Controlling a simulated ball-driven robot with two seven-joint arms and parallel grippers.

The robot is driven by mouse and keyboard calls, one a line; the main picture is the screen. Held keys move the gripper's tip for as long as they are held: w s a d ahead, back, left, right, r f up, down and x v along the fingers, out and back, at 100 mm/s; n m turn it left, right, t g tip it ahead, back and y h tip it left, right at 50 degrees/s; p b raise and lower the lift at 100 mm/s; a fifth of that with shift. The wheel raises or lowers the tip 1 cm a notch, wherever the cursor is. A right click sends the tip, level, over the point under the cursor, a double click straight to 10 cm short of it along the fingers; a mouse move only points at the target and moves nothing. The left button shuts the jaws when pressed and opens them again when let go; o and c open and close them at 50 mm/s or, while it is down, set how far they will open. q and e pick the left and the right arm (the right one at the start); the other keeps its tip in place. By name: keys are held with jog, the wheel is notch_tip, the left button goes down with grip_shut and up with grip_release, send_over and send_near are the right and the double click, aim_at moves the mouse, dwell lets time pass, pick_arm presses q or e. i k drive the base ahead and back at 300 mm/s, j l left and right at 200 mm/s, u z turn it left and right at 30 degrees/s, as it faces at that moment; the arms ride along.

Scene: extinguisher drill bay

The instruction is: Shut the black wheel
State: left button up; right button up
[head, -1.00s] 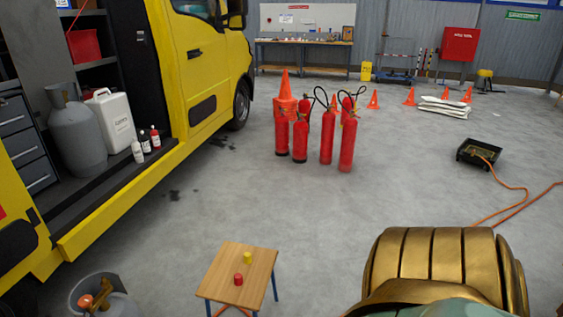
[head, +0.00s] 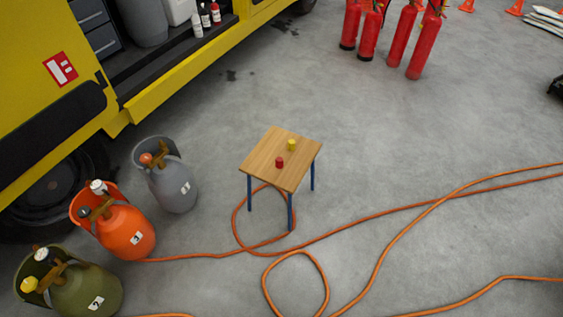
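A small dark wheel (head: 84,212), black or dark grey, sits on the brass valve of the orange gas cylinder (head: 126,232) at the lower left. The cylinder's raised collar partly surrounds it. A pale round part (head: 98,187) is on the same valve. The grey cylinder (head: 174,185) behind has an orange-red wheel (head: 146,158). The green cylinder (head: 90,292) in front has a yellow wheel (head: 29,284). How far any wheel is turned cannot be told. Neither of my grippers is in view.
A small wooden table (head: 265,160) with a red knob (head: 280,162) and a yellow knob (head: 291,145) stands right of the cylinders. An orange hose (head: 380,250) loops across the floor. The yellow van (head: 45,130) is close behind the cylinders. Red extinguishers (head: 401,35) stand farther back.

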aim_at(83, 211)
jog(key=u, duration=1.75)
